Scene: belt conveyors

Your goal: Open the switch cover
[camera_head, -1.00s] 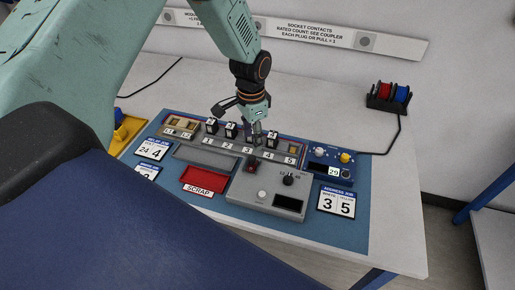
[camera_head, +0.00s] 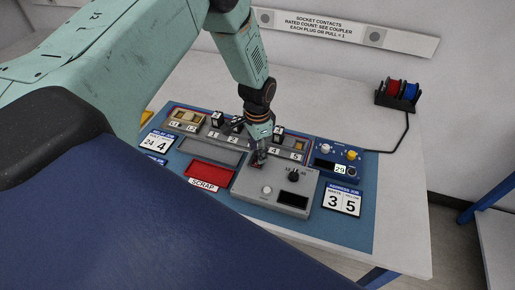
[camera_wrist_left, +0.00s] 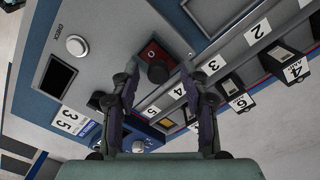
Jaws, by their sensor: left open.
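The switch cover looks like a small red part with a dark, rounded piece on the grey control box (camera_head: 245,186). In the head view the red switch (camera_head: 260,158) is partly hidden by my left gripper (camera_head: 258,150). In the left wrist view the red switch (camera_wrist_left: 153,52) lies just beyond and between the fingertips. My left gripper (camera_wrist_left: 158,76) is open and empty, pointing down at it, with one finger on either side. I cannot tell whether the fingertips touch it. My right gripper is not in view.
The box also carries a black knob (camera_head: 294,174), a white button (camera_head: 267,190) and a dark display (camera_head: 293,201). A numbered socket strip (camera_head: 254,144) with black plugs runs close behind. A red scrap tray (camera_head: 209,173) is at left, a blue coupler unit (camera_head: 337,165) at right.

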